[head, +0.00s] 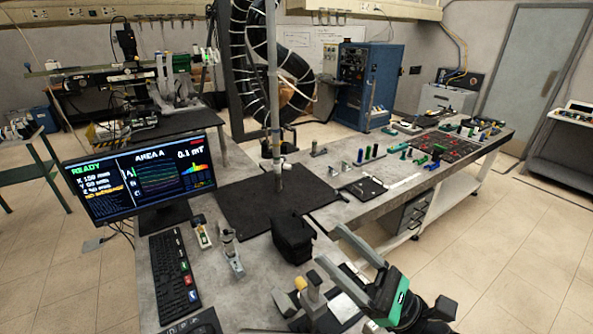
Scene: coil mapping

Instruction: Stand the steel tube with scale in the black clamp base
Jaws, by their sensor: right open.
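The steel tube (272,75) stands upright over the dark mat in the middle of the table, its top cut off by the upper edge of the head view. Its scale marks are too small to read. Small pale and dark fittings (282,161) surround its lower part, and its foot meets the mat. I cannot tell for certain which part is the black clamp base, or whether the tube is clamped. My right gripper (331,246) is open and empty at the lower middle, in front of the tube and apart from it. My left gripper is not in view.
A black block (293,238) sits between my right gripper and the tube. A monitor (140,172) and keyboard (174,277) stand at left. Small tools lie near the front edge. Several small parts crowd the right table wing. The dark mat (240,205) has free room.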

